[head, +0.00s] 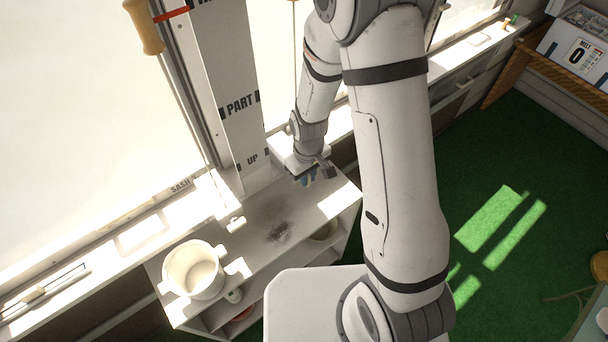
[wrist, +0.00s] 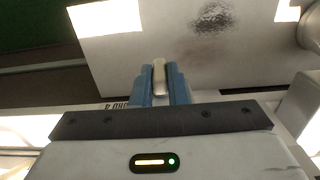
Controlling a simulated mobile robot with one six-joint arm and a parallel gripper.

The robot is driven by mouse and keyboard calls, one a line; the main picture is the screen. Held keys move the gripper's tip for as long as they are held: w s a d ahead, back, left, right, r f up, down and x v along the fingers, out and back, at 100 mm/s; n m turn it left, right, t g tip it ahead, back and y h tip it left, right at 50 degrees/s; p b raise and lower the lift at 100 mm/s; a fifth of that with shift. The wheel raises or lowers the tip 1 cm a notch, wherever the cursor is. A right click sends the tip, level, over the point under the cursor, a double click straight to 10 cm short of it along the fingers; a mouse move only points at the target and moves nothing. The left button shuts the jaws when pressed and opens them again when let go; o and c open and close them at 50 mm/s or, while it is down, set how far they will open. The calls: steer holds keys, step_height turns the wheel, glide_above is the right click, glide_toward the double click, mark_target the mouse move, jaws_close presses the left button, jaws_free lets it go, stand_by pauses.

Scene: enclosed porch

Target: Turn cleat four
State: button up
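My gripper (head: 308,178) reaches down near the window sill, at the back right end of the white shelf. Its two blue fingers show in the wrist view (wrist: 160,84), close on either side of a small cream piece, which looks like a cleat (wrist: 160,74). The fingers appear to touch it on both sides. In the head view my gripper hides the piece. Another small cream fitting (head: 236,225) sits at the back edge of the shelf, left of my gripper.
A white two-handled pot (head: 194,271) stands on the shelf's left end. The white shelf top (head: 262,262) has a dark smudge and is otherwise clear in the middle. A post (head: 227,82) marked PART and UP rises behind. A wooden handle (head: 144,27) hangs upper left.

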jaws_close()
steer(key=shift+c, duration=0.7)
jaws_free()
steer(key=shift+a, duration=0.4)
steer(key=shift+d, duration=0.3)
jaws_close()
steer(key=shift+f, duration=0.1)
